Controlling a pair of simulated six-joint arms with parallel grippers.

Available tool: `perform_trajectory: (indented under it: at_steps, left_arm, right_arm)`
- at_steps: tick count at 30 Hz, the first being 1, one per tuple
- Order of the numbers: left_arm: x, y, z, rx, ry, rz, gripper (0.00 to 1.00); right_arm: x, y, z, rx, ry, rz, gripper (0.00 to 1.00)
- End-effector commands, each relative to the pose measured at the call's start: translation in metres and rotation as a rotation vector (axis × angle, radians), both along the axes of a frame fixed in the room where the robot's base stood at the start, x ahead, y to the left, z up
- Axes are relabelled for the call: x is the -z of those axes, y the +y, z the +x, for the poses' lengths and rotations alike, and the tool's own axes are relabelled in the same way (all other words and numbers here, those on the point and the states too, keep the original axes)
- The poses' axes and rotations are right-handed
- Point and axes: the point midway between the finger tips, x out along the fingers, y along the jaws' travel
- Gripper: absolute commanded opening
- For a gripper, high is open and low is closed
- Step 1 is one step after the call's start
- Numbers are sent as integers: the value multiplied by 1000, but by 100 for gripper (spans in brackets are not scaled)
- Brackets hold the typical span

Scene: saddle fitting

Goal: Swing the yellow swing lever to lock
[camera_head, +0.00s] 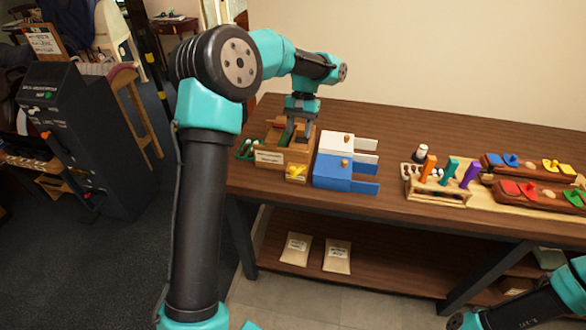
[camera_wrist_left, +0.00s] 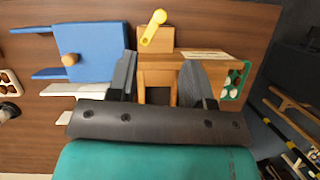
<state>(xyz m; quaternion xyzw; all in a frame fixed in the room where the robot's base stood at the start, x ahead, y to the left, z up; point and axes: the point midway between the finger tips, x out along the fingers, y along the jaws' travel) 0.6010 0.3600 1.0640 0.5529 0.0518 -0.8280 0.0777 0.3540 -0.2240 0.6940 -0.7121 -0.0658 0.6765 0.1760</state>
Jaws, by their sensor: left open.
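The yellow swing lever (camera_head: 299,170) is on the small front block of a wooden fixture (camera_head: 294,147), at its right side. In the left wrist view the lever (camera_wrist_left: 154,27) is a short yellow bar with a round end, tilted on the wooden block, beyond my fingertips. My left gripper (camera_head: 297,134) is over the back part of the fixture. In the left wrist view its two dark fingers (camera_wrist_left: 160,72) are spread apart, with the wooden fixture between and below them. They are apart from the lever. My right gripper is out of view; only part of that arm shows at lower right.
A blue box (camera_head: 333,172) and a white box (camera_head: 337,145), each with a knob, stand just right of the fixture. A green tray (camera_head: 244,150) lies at its left. A peg rack (camera_head: 437,190) and red and blue wooden pieces fill the table's right side.

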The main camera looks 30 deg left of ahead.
Motion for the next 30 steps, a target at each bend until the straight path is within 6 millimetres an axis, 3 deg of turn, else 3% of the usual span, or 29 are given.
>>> perform_trajectory:
  at_steps: [18, 24, 30]
  left_arm:
    - [97, -8, -40, 0, 2, 0, 46]
    - [115, -9, -47, -1, 1, 0, 46]
    - [118, -9, -48, -1, -1, 1, 46]
  right_arm:
    - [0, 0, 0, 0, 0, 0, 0]
    - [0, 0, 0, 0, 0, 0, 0]
    - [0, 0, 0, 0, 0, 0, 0]
